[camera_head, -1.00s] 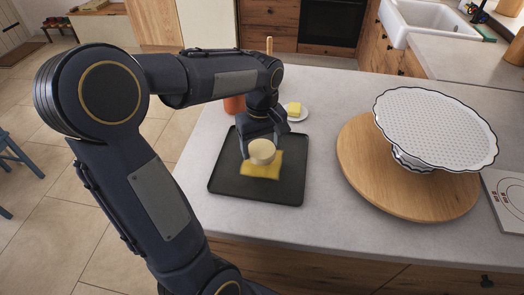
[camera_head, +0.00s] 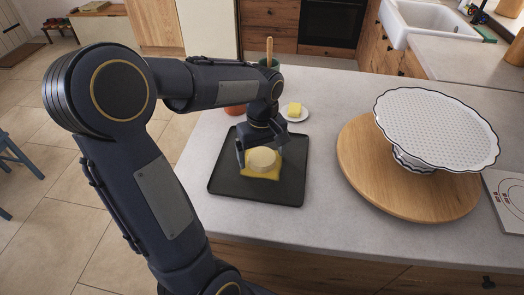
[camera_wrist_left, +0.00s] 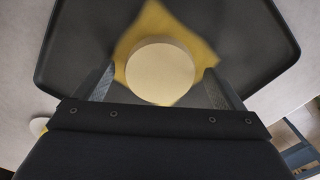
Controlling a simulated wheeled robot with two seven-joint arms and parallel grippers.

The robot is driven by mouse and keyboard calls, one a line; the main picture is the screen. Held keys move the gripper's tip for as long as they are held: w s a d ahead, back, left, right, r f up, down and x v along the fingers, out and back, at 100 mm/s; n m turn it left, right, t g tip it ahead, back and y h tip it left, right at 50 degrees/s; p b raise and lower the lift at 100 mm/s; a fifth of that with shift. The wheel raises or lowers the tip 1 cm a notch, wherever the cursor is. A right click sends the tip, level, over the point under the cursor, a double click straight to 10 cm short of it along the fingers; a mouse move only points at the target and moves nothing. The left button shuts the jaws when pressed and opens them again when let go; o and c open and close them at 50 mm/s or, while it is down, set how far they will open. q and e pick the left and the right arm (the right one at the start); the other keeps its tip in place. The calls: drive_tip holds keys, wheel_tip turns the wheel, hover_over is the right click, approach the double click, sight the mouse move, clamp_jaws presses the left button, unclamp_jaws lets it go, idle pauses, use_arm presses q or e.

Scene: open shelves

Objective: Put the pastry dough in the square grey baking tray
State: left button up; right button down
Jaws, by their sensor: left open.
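The pastry dough (camera_head: 262,160) is a pale, thick round disc. It lies on a yellow square sheet (camera_head: 258,176) in the middle of the dark grey square baking tray (camera_head: 222,177) on the counter. My left gripper (camera_head: 262,158) is open, pointing down, with one finger on each side of the dough. In the left wrist view, the dough (camera_wrist_left: 160,73) sits between the spread fingers, with the yellow sheet (camera_wrist_left: 152,22) partly showing beneath it and the tray (camera_wrist_left: 75,35) around it. My right gripper is not in view.
A small white plate with butter (camera_head: 295,109) and an orange-red pot (camera_head: 235,106) stand behind the tray. A round wooden board (camera_head: 362,178) with a white cake stand (camera_head: 437,128) is to the right. Clear counter lies between tray and board.

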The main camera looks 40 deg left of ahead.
sight(262, 156)
use_arm(q)
wheel_tip(262, 156, up, 12)
drive_tip(key=p, duration=0.1)
drive_tip(key=s+d+f+m+t+h, duration=0.1)
drive_tip(key=s+d+f+m+t, duration=0.1)
drive_tip(key=s+d+m, duration=0.1)
drive_tip(key=s+d+f+m+t+h, duration=0.1)
drive_tip(key=s+d+f+m, duration=0.1)
drive_tip(key=s+d+m, duration=0.2)
drive_tip(key=s+d+f+m+t+h, duration=0.1)
drive_tip(key=s+d+f+m+t, duration=0.1)
drive_tip(key=s, duration=0.5)
drive_tip(key=shift+s+d+f+m+t+h, duration=0.15)
drive_tip(key=shift+s+d+f+m+h, duration=0.2)
drive_tip(key=shift+d, duration=0.3)
drive_tip(key=shift+s+d+f+m+t+h, duration=0.1)
drive_tip(key=shift+d+f+m+t, duration=0.05)
drive_tip(key=shift+d+m, duration=0.4)
drive_tip(key=shift+d, duration=0.1)
